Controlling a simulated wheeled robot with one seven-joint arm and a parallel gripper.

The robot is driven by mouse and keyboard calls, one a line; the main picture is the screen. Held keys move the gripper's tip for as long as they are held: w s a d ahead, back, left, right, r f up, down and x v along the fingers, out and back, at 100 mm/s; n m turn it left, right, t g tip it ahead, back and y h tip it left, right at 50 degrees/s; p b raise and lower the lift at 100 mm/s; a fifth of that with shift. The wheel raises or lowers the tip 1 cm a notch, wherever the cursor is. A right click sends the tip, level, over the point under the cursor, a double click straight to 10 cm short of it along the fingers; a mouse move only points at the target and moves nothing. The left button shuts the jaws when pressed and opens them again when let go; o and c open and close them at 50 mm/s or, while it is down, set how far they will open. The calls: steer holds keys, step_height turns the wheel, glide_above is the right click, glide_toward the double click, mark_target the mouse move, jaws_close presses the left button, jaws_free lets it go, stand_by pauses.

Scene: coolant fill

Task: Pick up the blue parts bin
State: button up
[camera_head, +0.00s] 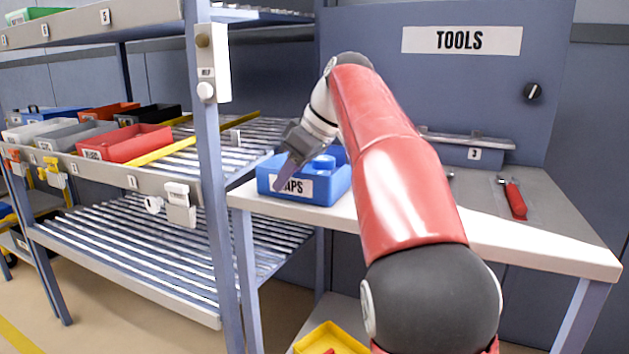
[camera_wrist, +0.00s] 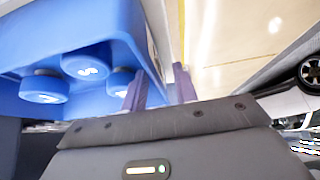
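The blue parts bin (camera_head: 333,187) stands upright on the white bench, with a white label ending in "APS" on its front wall. Blue round caps lie in it; the wrist view shows three of them inside the bin (camera_wrist: 95,22). My gripper (camera_head: 281,180) points down at the bin's front and partly covers its label. In the wrist view my gripper (camera_wrist: 161,68) has its two purple fingers apart, and the labelled bin wall shows between them. I cannot tell whether either finger touches the wall.
The white bench (camera_head: 540,248) also holds a red-handled tool (camera_head: 515,199) at right. A rack at left carries a red bin (camera_head: 125,143) and several others; its post (camera_head: 213,170) stands left of the bench. A yellow bin (camera_head: 333,338) sits below.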

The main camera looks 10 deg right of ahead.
steer(key=shift+w+a+f, duration=0.2)
steer(key=shift+a+f, duration=0.1)
steer(key=shift+f, duration=0.25)
jaws_close()
